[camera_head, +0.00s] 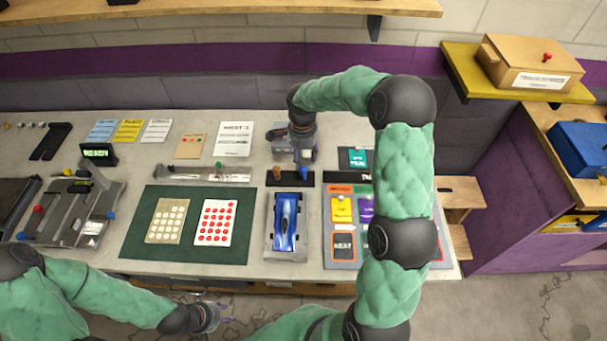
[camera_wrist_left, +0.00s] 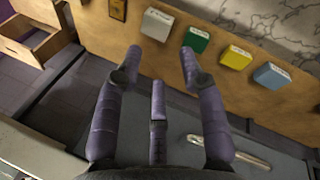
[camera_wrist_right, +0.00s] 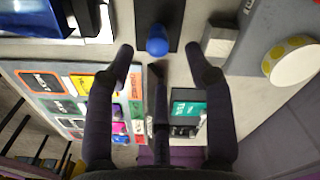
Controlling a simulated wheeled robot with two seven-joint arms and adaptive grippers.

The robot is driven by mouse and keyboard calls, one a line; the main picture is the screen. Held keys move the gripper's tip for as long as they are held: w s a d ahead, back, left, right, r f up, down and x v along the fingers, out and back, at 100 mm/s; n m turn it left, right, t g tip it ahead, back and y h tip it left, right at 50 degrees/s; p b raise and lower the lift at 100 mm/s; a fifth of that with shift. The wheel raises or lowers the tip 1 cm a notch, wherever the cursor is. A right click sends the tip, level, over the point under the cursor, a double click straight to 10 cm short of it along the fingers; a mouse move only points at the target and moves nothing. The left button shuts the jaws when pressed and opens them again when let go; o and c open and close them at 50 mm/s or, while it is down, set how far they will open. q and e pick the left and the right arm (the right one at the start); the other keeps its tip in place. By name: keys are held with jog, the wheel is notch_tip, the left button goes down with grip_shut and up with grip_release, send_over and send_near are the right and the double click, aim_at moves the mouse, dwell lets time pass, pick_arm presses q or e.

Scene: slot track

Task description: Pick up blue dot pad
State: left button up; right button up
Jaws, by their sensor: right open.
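The blue dot pad (camera_head: 304,173) is a small rounded blue knob on a black strip (camera_head: 290,184), at the right of a brown knob (camera_head: 277,173). In the right wrist view the blue dot pad (camera_wrist_right: 157,40) shows at the top middle. My right gripper (camera_head: 303,156) is just behind it in the head view. Its fingers (camera_wrist_right: 159,50) are spread and hold nothing; the blue dot pad appears between the fingertips, but I cannot tell whether they touch it. My left gripper (camera_head: 212,316) is open and empty in front of the bench, and its spread fingers (camera_wrist_left: 160,60) show in the left wrist view.
A blue car (camera_head: 285,222) sits on a grey stand before the strip. A green mat (camera_head: 182,251) with two dotted cards lies left of it. A grey board (camera_head: 331,262) with coloured cards is at the right, partly hidden by my right arm. A yellow-dotted round thing (camera_wrist_right: 290,62) stands near my right gripper.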

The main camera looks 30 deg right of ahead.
aim_at(303, 168)
jog(key=shift+s+d+f+b, duration=0.1)
jog(key=shift+f+b, duration=0.15)
jog(key=shift+f, duration=1.2)
jog(key=shift+s+f+b, duration=0.1)
jog(key=shift+f+b, duration=0.15)
jog(key=shift+f, duration=1.15)
grip_shut()
